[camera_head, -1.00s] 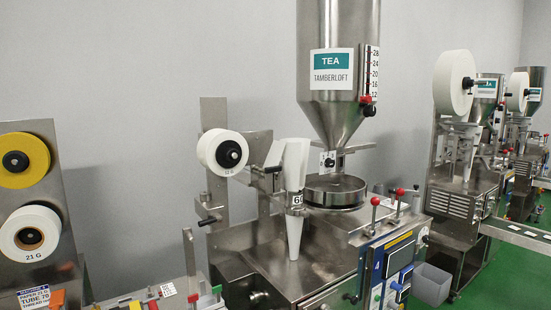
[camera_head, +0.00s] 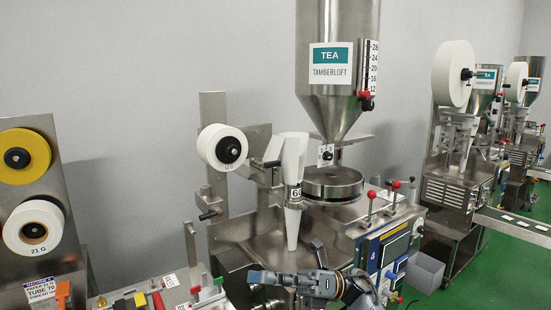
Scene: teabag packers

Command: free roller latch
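The nearest teabag machine (camera_head: 395,228) stands in the middle, with a white paper roll (camera_head: 222,147) at its upper left. Below the roll is a small lever with a black grip (camera_head: 208,215). Two red-knobbed levers (camera_head: 371,195) (camera_head: 396,186) stand at the right of the machine top. I cannot tell which part is the roller latch. My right gripper (camera_head: 280,279) is low in front of the machine, below the white forming tube (camera_head: 293,190), pointing left. I see nothing held in it, but its finger opening is unclear. My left gripper is not in view.
The tea hopper (camera_head: 338,100) rises above the machine, over a round metal pan (camera_head: 333,184). A rack at left holds a yellow roll (camera_head: 22,157) and a white roll (camera_head: 33,228). A grey bin (camera_head: 426,273) stands on the green floor at right. More machines stand behind.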

